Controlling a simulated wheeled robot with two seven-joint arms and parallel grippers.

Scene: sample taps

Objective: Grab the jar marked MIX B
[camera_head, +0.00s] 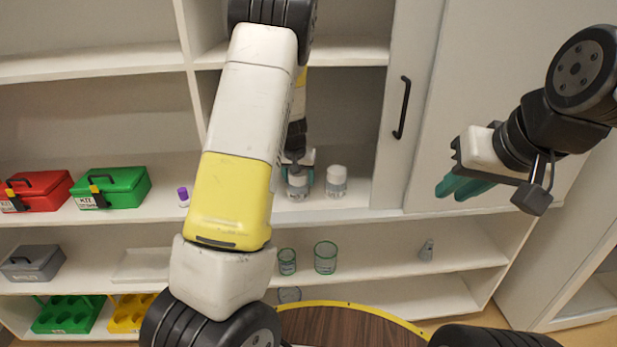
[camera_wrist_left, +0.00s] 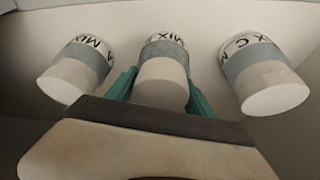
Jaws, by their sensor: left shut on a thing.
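Three white-lidded jars with grey bands stand in a row in the left wrist view. The left jar (camera_wrist_left: 76,70) reads MIX A, and the right jar (camera_wrist_left: 262,75) shows "X C". The middle jar (camera_wrist_left: 162,75) shows MIX; its letter is not readable. My left gripper (camera_wrist_left: 160,92) is shut on this middle jar, a teal finger on each side. In the head view, my left gripper (camera_head: 299,168) holds this jar (camera_head: 297,187) at the shelf, beside another jar (camera_head: 336,181). My right gripper (camera_head: 462,188) is off to the right, away from the jars; its opening is unclear.
A red box (camera_head: 38,190), a green box (camera_head: 112,187) and a purple-capped vial (camera_head: 183,196) stand on the same shelf (camera_head: 350,216). Green-rimmed glasses (camera_head: 325,258) stand on the shelf below. A sliding door (camera_head: 480,110) closes the right side. My left arm hides part of the shelf.

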